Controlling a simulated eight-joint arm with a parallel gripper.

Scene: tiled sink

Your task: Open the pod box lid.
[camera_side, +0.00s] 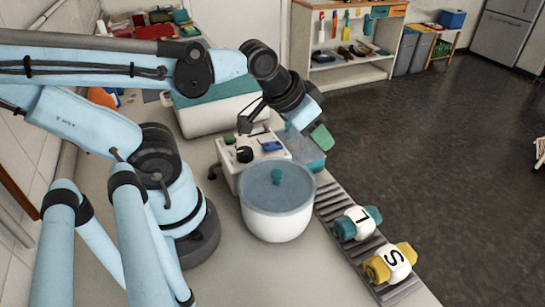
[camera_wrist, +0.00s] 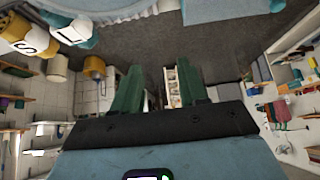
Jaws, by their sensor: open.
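I cannot tell for certain which container is the pod box. A round white container (camera_side: 277,215) stands on the counter, covered by a flat blue-grey lid (camera_side: 262,193) with a teal knob (camera_side: 278,175). The lid looks closed.
A ribbed grey strip (camera_side: 333,205) runs along the counter's right edge. On it lie a teal-and-white roller marked L (camera_side: 358,223) and a yellow-and-white one marked S (camera_side: 391,263). A large white box with a teal top (camera_side: 205,117) stands behind. Dark floor (camera_side: 440,140) is open to the right.

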